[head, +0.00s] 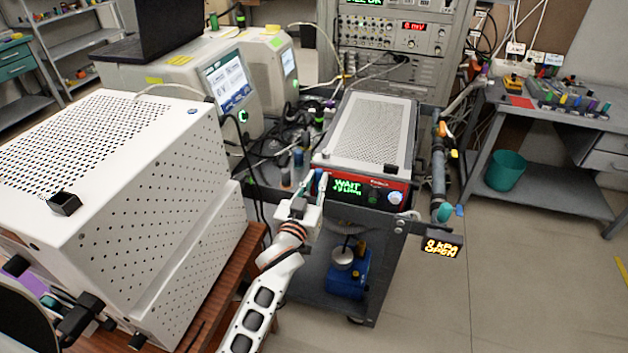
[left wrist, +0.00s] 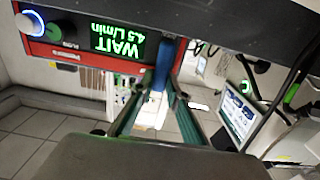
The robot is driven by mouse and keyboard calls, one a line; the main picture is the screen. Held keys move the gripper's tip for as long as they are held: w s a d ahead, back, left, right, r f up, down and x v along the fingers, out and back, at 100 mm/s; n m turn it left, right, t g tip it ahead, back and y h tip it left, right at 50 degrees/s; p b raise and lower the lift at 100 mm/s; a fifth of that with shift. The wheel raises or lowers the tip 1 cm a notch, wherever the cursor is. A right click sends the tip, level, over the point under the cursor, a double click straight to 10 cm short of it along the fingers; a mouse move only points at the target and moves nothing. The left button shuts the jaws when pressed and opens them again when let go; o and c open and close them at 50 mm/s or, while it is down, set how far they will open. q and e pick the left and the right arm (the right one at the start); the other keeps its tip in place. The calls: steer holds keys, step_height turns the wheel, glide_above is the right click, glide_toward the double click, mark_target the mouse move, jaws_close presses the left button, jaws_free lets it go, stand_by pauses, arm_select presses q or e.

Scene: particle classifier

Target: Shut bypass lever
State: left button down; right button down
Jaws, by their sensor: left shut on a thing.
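My left gripper (head: 316,178) is at the left front corner of the red-fronted instrument (head: 385,195). In the left wrist view its two green-edged fingers (left wrist: 160,85) close around a slim blue piece (left wrist: 165,58) beside the instrument's display. I cannot tell whether this piece is the bypass lever. On the cart's right side, a dark vertical pipe (head: 438,175) carries an orange part (head: 442,129) and a teal fitting (head: 443,212) with a blue tab (head: 459,210). My right gripper is out of view.
The instrument's display (head: 347,187) reads "WAIT". A large white perforated box (head: 170,200) stands at left, close to my left arm. A blue pump (head: 348,275) sits on the cart's lower shelf. A teal bin (head: 505,170) stands under the right bench. The floor at right is clear.

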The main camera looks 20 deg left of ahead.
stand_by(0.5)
arm_select(q)
steer(key=c, duration=2)
jaws_free()
steer(key=shift+o, duration=0.2)
steer(key=s, duration=0.7)
steer(key=shift+s, duration=0.3)
steer(key=s+a+f+m+g+h, duration=0.1)
steer(key=s+f+m+g, duration=0.1)
steer(key=s+f, duration=0.9)
steer(key=s+a+f+m+g+h, duration=0.1)
steer(key=s+f+g, duration=0.4)
steer(key=s+f, duration=0.6)
steer(key=shift+s+a+f+m, duration=0.15)
steer(key=shift+s+a+m, duration=0.45)
steer(key=shift+s+a, duration=0.2)
